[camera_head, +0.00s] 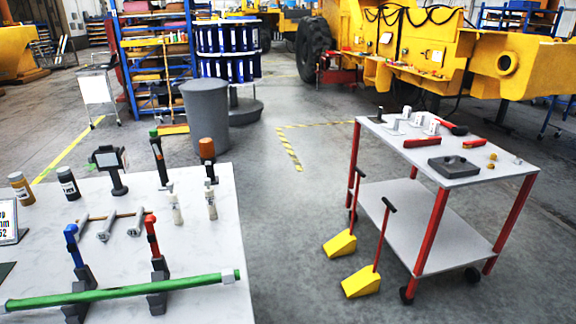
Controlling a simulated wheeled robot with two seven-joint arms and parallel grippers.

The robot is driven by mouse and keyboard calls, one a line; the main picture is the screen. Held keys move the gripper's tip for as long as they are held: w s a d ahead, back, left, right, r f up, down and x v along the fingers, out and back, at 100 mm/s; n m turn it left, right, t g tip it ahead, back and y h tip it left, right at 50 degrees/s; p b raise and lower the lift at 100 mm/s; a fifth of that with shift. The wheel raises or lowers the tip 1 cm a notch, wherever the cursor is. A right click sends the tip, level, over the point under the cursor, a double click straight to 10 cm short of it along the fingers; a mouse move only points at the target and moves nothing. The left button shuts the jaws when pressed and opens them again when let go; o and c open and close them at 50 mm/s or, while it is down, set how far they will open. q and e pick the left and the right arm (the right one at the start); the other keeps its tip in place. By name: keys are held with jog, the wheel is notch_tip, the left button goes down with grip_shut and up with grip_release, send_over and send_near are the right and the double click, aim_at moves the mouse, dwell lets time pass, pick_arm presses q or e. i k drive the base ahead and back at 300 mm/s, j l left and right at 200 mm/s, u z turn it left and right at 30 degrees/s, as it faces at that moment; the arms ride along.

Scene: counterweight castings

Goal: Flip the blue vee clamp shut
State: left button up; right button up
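The blue vee clamp (73,242) is at the front left of the white table, on a dark grey vee block. Its blue arm stands up, tilted slightly left, above a green bar (120,290), and is not folded down over it. The bar lies across this block and a second one to the right. A red clamp arm (152,237) stands upright on that second block. Neither of my grippers is in view.
Grey-white cylinders (107,226) on a wooden rod, two bottles (67,183), a small dark display stand (110,170) and upright tools stand behind the clamps. A red-legged cart (480,178) is to the right, with yellow wedges (361,281) beside it. Open floor separates the table and cart.

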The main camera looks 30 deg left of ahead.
aim_at(71, 229)
jog(key=i+l+z, duration=0.5)
jog(key=z, duration=0.25)
jog(key=i+u, duration=0.4)
jog(key=i+l+u, duration=0.2)
jog(key=i+u, duration=0.25)
jog(key=i+j+u, duration=0.25)
jog(key=u, duration=0.2)
jog(key=i+j+u, duration=0.1)
jog(key=i+u, duration=0.85)
jog(key=i+l+u, duration=0.2)
jog(key=i+u, duration=0.5)
jog(key=u, duration=0.2)
jog(key=i+u, duration=0.3)
jog(key=u, duration=0.15)
jog(key=i+l+u, duration=0.15)
jog(key=u, duration=0.3)
jog(key=i+l+u, duration=0.15)
jog(key=u, duration=0.25)
jog(key=l+u, duration=0.3)
jog(key=u, duration=0.15)
jog(key=i+l+u, duration=0.1)
jog(key=l+u, duration=0.45)
jog(key=u, duration=0.25)
jog(key=l+u, duration=0.3)
jog(key=u, duration=0.15)
jog(key=i+j+z, duration=0.1)
jog(key=z, duration=0.3)
